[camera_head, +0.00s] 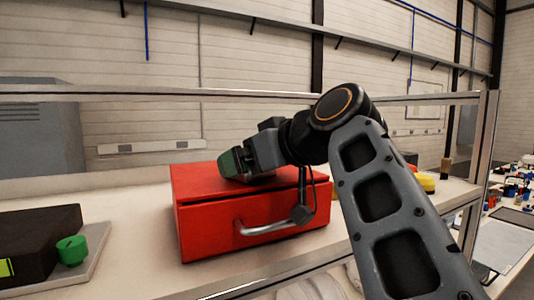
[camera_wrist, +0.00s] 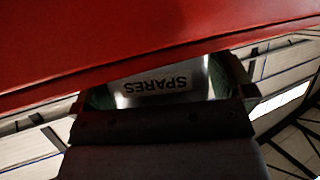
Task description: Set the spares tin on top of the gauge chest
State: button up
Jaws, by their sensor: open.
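The gauge chest (camera_head: 208,228) is a red box with a metal front handle, on the bench in the middle of the head view. Its red surface (camera_wrist: 130,35) fills the top of the wrist view. The spares tin (camera_wrist: 165,84) is silvery with a label reading SPARES, upside down in the wrist view. It lies between the green-padded fingers of my gripper (camera_wrist: 160,92). In the head view my gripper (camera_head: 240,163) is low over the chest's top, open around the tin. A small grey part of the tin (camera_head: 255,178) shows there; contact with the lid is hard to see.
A dark box (camera_head: 38,240) and a green knobbed piece (camera_head: 72,250) sit on a pale plate at the left. A yellow object (camera_head: 427,182) is behind my arm. Metal rails frame the bench.

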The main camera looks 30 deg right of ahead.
jog(key=shift+s+d+r, duration=0.15)
jog(key=shift+s+d, duration=0.05)
jog(key=shift+s, duration=0.05)
jog(key=b+v, duration=0.2)
jog(key=v, duration=0.9)
jog(key=shift+s+r, duration=0.1)
jog(key=shift+r, duration=0.05)
dwell(0.3)
